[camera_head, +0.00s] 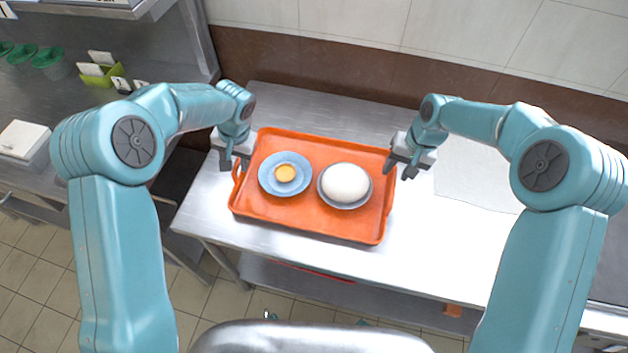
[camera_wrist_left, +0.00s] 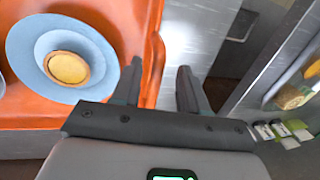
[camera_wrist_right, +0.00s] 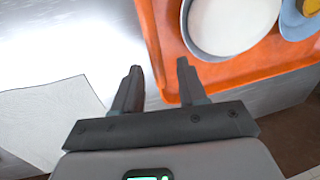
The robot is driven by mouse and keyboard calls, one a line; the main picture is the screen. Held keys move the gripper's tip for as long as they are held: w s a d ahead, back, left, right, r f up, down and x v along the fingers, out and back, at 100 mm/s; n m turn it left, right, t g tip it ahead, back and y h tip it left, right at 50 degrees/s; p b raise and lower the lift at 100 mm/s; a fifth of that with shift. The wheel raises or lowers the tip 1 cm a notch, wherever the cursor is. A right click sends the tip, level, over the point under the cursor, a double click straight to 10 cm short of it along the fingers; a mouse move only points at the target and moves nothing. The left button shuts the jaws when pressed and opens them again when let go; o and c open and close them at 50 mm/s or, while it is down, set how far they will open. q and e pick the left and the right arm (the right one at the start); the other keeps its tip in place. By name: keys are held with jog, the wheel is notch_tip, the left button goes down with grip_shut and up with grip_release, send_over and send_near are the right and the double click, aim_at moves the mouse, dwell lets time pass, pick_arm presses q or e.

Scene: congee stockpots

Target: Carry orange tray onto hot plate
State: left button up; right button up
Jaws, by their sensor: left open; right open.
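The orange tray (camera_head: 300,218) lies flat on a steel table in the head view. It holds a blue plate (camera_head: 267,182) with a small yellow-topped tart (camera_head: 286,172) on the left and a grey bowl (camera_head: 334,202) with a large white mound (camera_head: 346,182) on the right. My left gripper (camera_head: 235,163) is open at the tray's left edge. In the left wrist view the tray's handle side (camera_wrist_left: 152,62) is beside its fingers. My right gripper (camera_head: 400,172) is open by the tray's right edge. In the right wrist view the tray rim (camera_wrist_right: 165,60) is close to its fingers.
The steel table (camera_head: 330,115) has bare room behind the tray and to its right. A pale flat sheet (camera_head: 475,180) lies on the right. A brown and tiled wall stands behind. A counter with green-topped cups (camera_head: 48,60) and a green holder (camera_head: 105,76) is at left.

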aim_at(236, 164)
pick_arm(q)
notch_tip(236, 164, down, 2)
jog(key=shift+w+f, duration=0.1)
pick_arm(e)
notch_tip(236, 164, down, 2)
jog(key=shift+w+f, duration=0.1)
jog(key=shift+f, duration=0.15)
pick_arm(q)
jog(key=shift+f, duration=0.25)
pick_arm(e)
jog(key=shift+a+f, duration=0.1)
jog(key=shift+f, duration=0.15)
pick_arm(q)
jog(key=shift+a+f, duration=0.2)
jog(key=shift+a, duration=0.05)
pick_arm(e)
jog(key=shift+a+f, duration=0.1)
jog(key=shift+a, duration=0.05)
pick_arm(q)
jog(key=shift+d, duration=0.1)
grip_shut()
pick_arm(e)
grip_shut()
pick_arm(q)
jog(key=shift+r, duration=0.1)
